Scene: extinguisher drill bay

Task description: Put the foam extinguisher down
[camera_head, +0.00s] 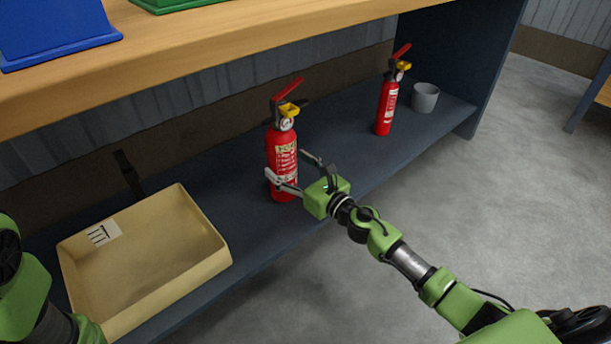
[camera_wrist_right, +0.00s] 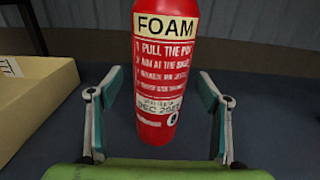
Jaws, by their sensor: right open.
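The foam extinguisher (camera_head: 283,160) is a red cylinder with a yellow collar, a gauge and a red lever. It stands upright on the dark lower shelf (camera_head: 340,152) of the bench. Its FOAM label shows in the right wrist view (camera_wrist_right: 167,70). My right gripper (camera_head: 290,172) is open, with one finger on each side of the extinguisher's lower body. In the wrist view there are gaps between both fingers (camera_wrist_right: 160,110) and the cylinder. My left arm shows at the lower left edge of the head view; its gripper is out of view.
A cream tray (camera_head: 205,268) with a label sits left on the shelf. A second red extinguisher (camera_head: 386,108) and a grey cup (camera_head: 424,98) stand to the right. The wooden bench top (camera_head: 230,45) overhangs the shelf, carrying blue (camera_head: 55,30) and green items. Shelf between the extinguishers is clear.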

